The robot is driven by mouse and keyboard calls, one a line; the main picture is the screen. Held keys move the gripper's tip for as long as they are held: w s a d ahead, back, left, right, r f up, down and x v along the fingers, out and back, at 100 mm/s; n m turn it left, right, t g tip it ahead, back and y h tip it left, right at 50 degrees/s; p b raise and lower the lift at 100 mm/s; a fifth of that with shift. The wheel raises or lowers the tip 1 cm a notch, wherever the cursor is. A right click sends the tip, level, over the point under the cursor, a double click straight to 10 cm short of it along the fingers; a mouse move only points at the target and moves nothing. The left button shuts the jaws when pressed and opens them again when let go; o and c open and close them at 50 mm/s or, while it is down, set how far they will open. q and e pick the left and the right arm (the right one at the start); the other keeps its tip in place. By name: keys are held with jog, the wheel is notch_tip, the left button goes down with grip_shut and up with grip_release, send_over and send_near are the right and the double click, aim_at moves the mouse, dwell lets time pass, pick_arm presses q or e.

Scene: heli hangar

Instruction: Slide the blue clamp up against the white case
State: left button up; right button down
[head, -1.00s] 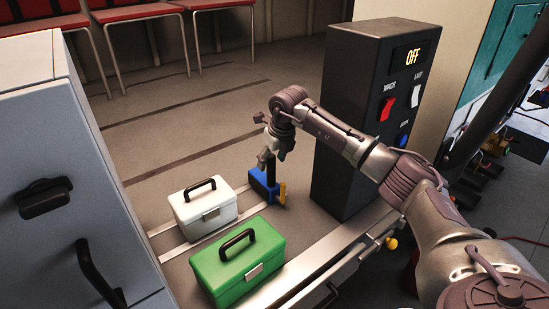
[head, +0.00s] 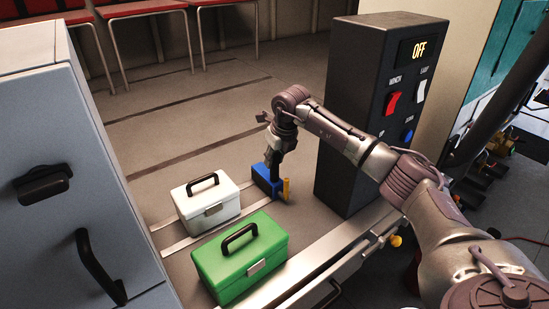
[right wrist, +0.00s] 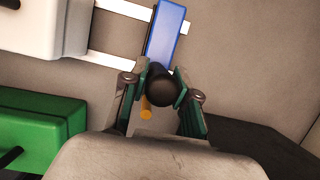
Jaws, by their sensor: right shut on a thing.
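The blue clamp (head: 265,179) stands on the bench top to the right of the white case (head: 208,204), with a small gap between them. It has a black upright handle and a yellow-orange bar at its right side. My right gripper (head: 274,163) is over the clamp, its fingers shut around the black handle. In the right wrist view the fingers (right wrist: 161,88) sit on both sides of the round black handle top. The blue body (right wrist: 167,36) extends beyond them, and the white case (right wrist: 45,25) is at upper left, apart from it. My left gripper is not in view.
A green case (head: 240,264) stands in front of the white case. A black switch box (head: 345,130) rises to the right of the clamp, and a grey cabinet (head: 70,150) stands at left. Pale strips (head: 180,243) run along the surface by the white case.

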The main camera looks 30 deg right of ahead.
aim_at(234, 183)
jog(key=shift+a, duration=0.15)
dwell(0.4)
jog(key=a, duration=0.6)
jog(key=shift+s, duration=0.25)
dwell(0.5)
jog(key=shift+a, duration=0.15)
jog(key=shift+s+a, duration=0.15)
jog(key=shift+a, duration=1.45)
jog(key=shift+s+a, duration=0.15)
jog(key=shift+a, duration=1.4)
jog(key=shift+a, duration=0.1)
